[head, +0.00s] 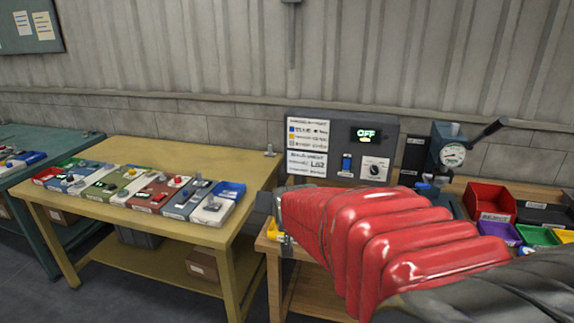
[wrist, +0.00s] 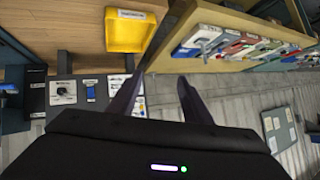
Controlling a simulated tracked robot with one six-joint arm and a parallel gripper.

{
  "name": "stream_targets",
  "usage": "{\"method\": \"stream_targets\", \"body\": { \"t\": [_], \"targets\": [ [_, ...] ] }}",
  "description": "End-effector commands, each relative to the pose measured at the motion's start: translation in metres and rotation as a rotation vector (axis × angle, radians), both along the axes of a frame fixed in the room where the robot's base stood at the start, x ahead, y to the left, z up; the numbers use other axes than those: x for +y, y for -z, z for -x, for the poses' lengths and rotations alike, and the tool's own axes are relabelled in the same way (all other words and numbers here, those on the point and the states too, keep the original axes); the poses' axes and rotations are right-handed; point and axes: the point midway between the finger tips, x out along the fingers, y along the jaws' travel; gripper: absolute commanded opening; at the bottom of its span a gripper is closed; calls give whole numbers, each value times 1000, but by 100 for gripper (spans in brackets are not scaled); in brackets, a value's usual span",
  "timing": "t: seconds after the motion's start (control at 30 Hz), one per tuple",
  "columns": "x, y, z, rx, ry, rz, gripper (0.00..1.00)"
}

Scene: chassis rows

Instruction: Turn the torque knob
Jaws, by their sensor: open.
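The torque knob (head: 375,169) is a round dial on a white plate, on the right part of a grey control box (head: 345,131) whose green display (head: 366,134) reads OFF. In the wrist view the knob (wrist: 61,91) shows small at the left, on the box's dark face. My gripper (wrist: 158,88) is open there, its two dark fingers apart with nothing between them. The knob lies to the left of the fingers and clear of them. In the head view my red-sleeved arm hides most of the gripper, left of and below the knob.
A blue switch (head: 346,164) sits beside the knob. A gauge press with a lever (head: 452,155) stands right of the box, with a red bin (head: 490,203) beyond. A yellow bin (wrist: 131,31) is near my fingers. A yellow table (head: 250,165) with several modules stands left.

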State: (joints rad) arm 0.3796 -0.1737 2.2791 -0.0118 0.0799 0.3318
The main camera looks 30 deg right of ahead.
Motion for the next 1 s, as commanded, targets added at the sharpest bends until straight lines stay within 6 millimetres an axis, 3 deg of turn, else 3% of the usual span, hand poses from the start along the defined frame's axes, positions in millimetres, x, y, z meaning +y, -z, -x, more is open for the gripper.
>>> {"method": "stream_targets", "body": {
  "t": [0.2,0.5,0.8,1.0],
  "targets": [
    [-79,12,-30,-137,147,-18,45],
    [-190,32,-45,-343,325,-26,45],
    [-297,63,-25,-556,479,-18,45],
    [-353,84,1,-686,552,-6,45]
  ]
}}
